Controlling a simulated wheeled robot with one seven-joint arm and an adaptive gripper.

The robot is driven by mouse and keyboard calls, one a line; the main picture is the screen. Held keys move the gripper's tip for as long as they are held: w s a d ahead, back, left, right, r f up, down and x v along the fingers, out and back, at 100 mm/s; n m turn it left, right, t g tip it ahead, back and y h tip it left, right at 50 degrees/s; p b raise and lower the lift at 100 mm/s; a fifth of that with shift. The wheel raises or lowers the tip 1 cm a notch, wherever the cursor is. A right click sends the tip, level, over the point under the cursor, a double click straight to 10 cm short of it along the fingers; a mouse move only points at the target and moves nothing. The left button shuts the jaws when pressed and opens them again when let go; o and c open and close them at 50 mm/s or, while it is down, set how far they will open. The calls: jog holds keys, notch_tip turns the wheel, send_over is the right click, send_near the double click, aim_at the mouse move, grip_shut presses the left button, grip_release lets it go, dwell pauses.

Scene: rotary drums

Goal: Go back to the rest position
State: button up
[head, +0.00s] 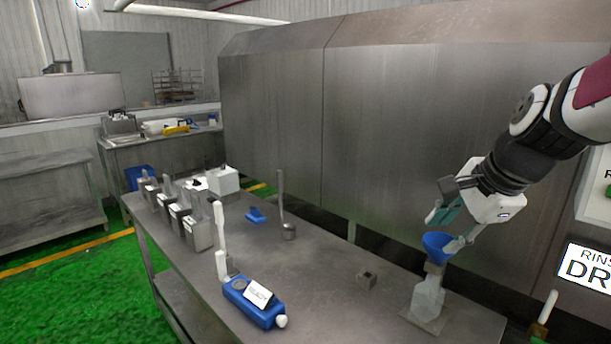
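My gripper (440,235) hangs from the upper right over the right end of the steel table (325,275). Its two fingers are spread apart, one at the upper left and one at the lower right.
Several metal containers (195,228) line the left edge. A large steel housing (390,130) rises behind.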

jog(key=s+a+n, duration=0.3)
jog(key=s+n, duration=0.5)
jog(key=s, duration=0.2)
jog(key=s+a+n+h, duration=0.1)
jog(key=s+a+n, duration=0.2)
jog(key=s+n, duration=0.5)
jog(key=shift+s+n, duration=0.3)
jog(key=shift+s, duration=0.75)
